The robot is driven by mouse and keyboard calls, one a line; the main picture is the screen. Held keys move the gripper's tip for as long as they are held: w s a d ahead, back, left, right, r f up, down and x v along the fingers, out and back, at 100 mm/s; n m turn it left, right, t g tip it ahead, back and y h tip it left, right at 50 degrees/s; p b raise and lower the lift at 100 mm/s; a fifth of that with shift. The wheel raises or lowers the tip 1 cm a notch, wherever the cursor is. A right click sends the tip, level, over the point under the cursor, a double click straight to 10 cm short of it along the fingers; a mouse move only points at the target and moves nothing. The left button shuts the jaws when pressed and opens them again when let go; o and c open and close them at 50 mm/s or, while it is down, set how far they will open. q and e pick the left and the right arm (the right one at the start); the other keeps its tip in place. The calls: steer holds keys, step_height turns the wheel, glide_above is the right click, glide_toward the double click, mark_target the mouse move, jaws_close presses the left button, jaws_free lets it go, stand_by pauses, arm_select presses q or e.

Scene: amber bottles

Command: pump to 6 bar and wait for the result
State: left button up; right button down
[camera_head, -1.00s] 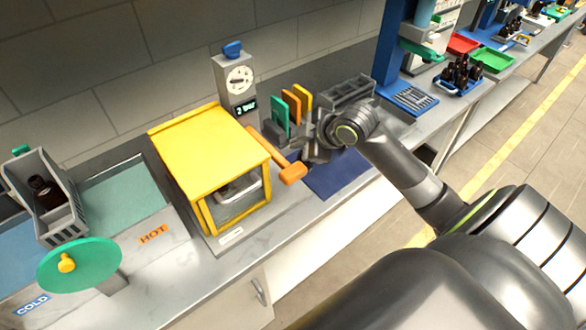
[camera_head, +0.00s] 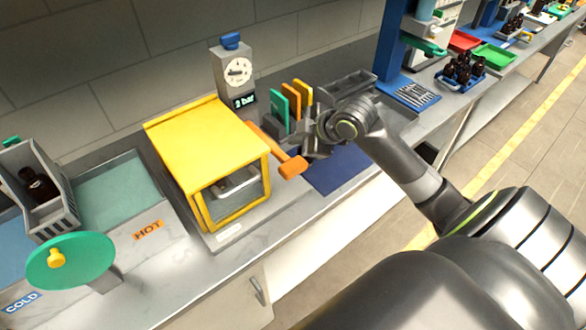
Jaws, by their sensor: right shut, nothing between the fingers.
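A yellow box with a clear front (camera_head: 205,140) stands on the bench, with a metal tray visible inside. An orange lever (camera_head: 291,167) sticks out at its right side. Behind it a grey gauge post (camera_head: 227,62) carries a round white dial (camera_head: 238,72) and a small display (camera_head: 245,100) that reads 2 bar. My right gripper (camera_head: 308,146) is just right of the lever, shut and empty. It seems apart from the lever, but the fingers are partly hard to make out. My left gripper is not in view.
Green, orange and yellow upright plates (camera_head: 279,103) stand behind my right gripper. A dark blue mat (camera_head: 338,170) lies below it. At the left are a grey bin with an amber bottle (camera_head: 39,187) and a green disc (camera_head: 70,263) with a yellow knob.

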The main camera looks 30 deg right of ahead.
steer(key=b, duration=0.4)
glide_above(300, 170)
steer(key=f, duration=0.3)
steer(key=w+f, duration=0.1)
steer(key=shift+a+f, duration=0.15)
steer(key=shift+f, duration=0.75)
steer(key=shift+f, duration=0.1)
stand_by(0.7)
steer(key=shift+f, duration=0.3)
steer(key=shift+f+b, duration=1.9)
steer(key=shift+f, duration=0.85)
stand_by(2.4)
